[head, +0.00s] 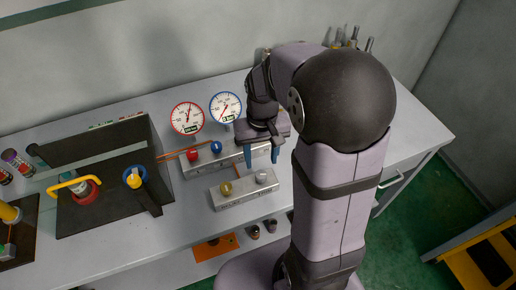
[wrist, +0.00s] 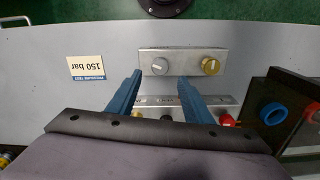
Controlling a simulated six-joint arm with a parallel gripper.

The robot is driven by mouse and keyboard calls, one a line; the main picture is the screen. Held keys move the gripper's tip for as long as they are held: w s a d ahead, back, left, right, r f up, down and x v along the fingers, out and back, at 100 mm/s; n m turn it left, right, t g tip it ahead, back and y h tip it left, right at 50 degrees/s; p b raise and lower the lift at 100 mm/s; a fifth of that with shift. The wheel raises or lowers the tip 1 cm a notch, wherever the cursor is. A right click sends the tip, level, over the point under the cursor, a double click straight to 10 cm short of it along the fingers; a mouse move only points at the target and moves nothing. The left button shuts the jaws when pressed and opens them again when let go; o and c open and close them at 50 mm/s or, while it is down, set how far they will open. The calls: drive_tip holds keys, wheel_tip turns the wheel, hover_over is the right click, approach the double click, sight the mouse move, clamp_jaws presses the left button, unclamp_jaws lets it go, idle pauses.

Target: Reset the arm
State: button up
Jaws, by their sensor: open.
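My gripper (head: 262,159) is open, with its two blue fingers apart and nothing between them. In the head view it hangs over the metal blocks on the bench. In the wrist view my gripper (wrist: 154,75) points toward the front metal block (wrist: 183,56), which carries a silver knob (wrist: 159,66) and a gold knob (wrist: 210,66). That front block also shows in the head view (head: 245,196). A rear metal block (head: 205,163) with a red knob and a blue knob is partly hidden by my gripper.
Two gauges, one red-rimmed (head: 187,118) and one blue-rimmed (head: 226,107), stand behind the blocks. A dark fixture (head: 110,190) with a yellow handle stands at left. A "150 bar" label (wrist: 87,66) lies on the bench. The bench right of my arm looks clear.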

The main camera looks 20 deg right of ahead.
drive_tip(key=s+a+f+n, duration=0.1)
drive_tip(key=s+a, duration=0.3)
drive_tip(key=s, duration=0.6)
drive_tip(key=shift+s+f+n, duration=0.2)
drive_tip(key=shift+f+n, duration=0.05)
drive_tip(key=shift+n, duration=0.15)
idle(3.0)
